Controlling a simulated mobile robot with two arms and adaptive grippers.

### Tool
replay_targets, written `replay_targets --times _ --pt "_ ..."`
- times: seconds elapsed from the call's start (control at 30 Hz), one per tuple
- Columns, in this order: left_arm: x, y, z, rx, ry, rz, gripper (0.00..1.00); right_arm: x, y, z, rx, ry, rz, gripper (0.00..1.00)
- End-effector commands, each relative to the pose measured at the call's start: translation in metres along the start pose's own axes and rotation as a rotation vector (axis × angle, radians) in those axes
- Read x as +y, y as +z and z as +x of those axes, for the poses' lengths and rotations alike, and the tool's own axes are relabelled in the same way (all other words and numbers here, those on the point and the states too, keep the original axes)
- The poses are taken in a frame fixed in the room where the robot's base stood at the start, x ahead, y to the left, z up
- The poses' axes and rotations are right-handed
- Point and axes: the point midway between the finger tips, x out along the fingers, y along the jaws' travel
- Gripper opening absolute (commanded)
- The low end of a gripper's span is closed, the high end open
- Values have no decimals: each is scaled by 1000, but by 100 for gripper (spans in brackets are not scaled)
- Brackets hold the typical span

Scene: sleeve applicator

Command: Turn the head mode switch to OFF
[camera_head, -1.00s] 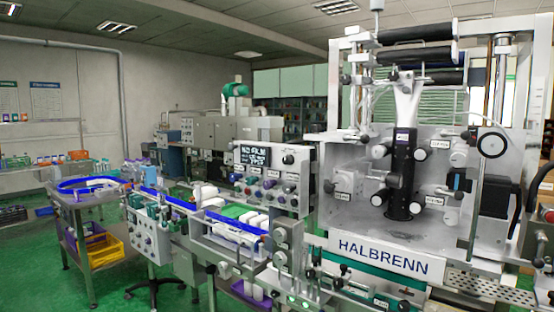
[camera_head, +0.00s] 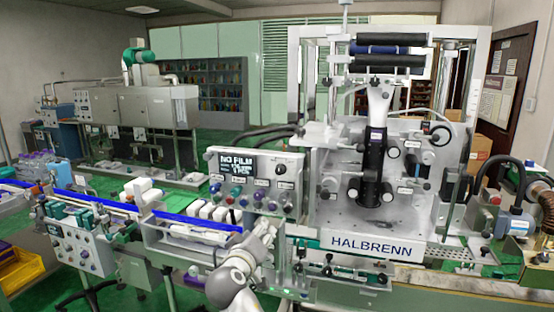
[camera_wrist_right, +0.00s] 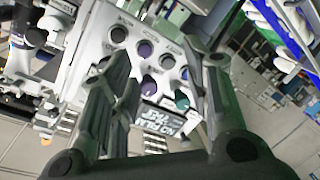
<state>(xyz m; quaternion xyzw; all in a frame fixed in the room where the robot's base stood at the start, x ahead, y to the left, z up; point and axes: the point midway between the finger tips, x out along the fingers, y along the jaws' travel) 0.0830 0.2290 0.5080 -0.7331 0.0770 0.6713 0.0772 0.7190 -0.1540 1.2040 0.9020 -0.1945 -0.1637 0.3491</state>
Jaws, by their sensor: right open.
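A light control panel (camera_head: 266,182) with a lit display reading "NO FILM" (camera_head: 238,164) stands left of the HALBRENN machine. A row of coloured knobs (camera_head: 244,198) runs along its lower part, and a black knob (camera_head: 281,169) sits at its upper right. Labels are too small to read, so I cannot tell which knob is the head mode switch. My right gripper (camera_head: 266,232) is just below and in front of the panel. In the right wrist view my gripper (camera_wrist_right: 166,68) is open and empty, with the panel's knobs (camera_wrist_right: 145,48) and upside-down display (camera_wrist_right: 160,124) beyond its fingers. My left gripper is out of view.
The HALBRENN machine (camera_head: 345,215) with its rollers stands right of the panel. A conveyor with blue rails (camera_head: 195,221) and white items runs at the left of the panel. A motor unit (camera_head: 513,221) sits at the far right. Green floor shows at lower left.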

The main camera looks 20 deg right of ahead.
Motion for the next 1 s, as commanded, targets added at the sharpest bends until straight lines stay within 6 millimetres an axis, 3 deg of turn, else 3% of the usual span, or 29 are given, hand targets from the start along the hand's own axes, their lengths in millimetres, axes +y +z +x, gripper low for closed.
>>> replay_targets --times 0.03,0.1,0.23,0.37,0.8,1.0 --pt "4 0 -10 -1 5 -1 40 35 -32 -11 21 52 34 44" --pt "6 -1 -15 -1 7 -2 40 67 -54 -22 36 110 67 44" --pt "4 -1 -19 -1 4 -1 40 100 -76 -36 48 170 107 44" --pt "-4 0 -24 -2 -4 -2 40 111 -81 -32 49 187 115 44" --pt "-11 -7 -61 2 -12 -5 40 125 -84 42 49 186 111 44" --pt "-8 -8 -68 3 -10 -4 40 126 -84 61 50 184 113 44"
